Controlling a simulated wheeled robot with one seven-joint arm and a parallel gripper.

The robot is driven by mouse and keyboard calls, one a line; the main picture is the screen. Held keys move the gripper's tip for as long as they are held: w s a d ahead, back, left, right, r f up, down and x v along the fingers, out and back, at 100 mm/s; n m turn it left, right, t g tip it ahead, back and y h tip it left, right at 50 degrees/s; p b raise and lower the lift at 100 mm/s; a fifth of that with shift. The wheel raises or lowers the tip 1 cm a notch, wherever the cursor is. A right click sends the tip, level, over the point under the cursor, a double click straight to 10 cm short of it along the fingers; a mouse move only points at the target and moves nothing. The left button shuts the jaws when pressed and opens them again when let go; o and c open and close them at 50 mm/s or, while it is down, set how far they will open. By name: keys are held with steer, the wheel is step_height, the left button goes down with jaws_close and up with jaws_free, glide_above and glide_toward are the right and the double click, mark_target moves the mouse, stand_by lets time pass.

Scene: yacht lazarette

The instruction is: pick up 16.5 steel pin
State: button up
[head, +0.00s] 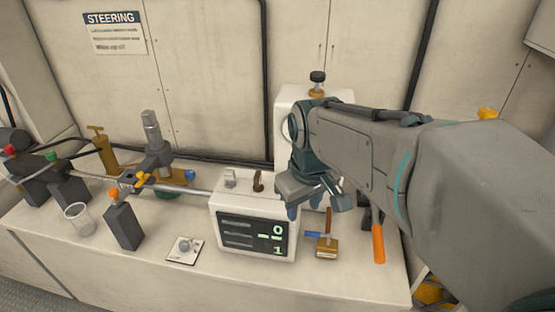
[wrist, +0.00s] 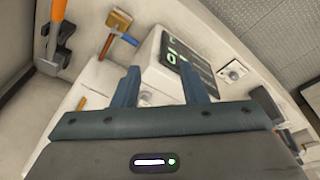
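No object is plainly recognisable as the 16.5 steel pin. A small steel-coloured piece (head: 230,177) stands upright on top of the white display box (head: 222,205), beside a brown upright piece (head: 258,181); I cannot tell whether it is the pin. My gripper (head: 305,208) hangs over the bench just right of the display box and partly hides it. In the wrist view my gripper (wrist: 160,70) is open, its two fingers apart with nothing held. A small pale piece (wrist: 147,98) shows between the fingers, below them in depth.
A wooden-handled brass block (head: 327,246) and an orange-handled tool (head: 378,243) lie right of the box. A plate with a knob (head: 186,249), a dark block (head: 124,226), a glass beaker (head: 80,219) and a clamped rod stand left. The bench front between them is clear.

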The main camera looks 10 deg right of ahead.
steer(key=w+r+n+g+p, duration=0.1)
steer(key=w+r+n, duration=0.2)
steer(key=w+n, duration=0.35)
steer(key=w+r+n+g+p, duration=0.1)
steer(key=w+r+n, duration=0.25)
steer(key=w, duration=0.55)
step_height(320, 180, down, 8)
steer(key=shift+w+a+r, duration=0.1)
steer(key=shift+w, duration=0.05)
steer(key=shift+s+d+f, duration=0.15)
steer(key=shift+d+f, duration=0.05)
steer(key=shift+f, duration=1.2)
steer(key=shift+s+d+f, duration=0.1)
steer(key=shift+d+f, duration=0.05)
steer(key=shift+f, duration=1.2)
jaws_close()
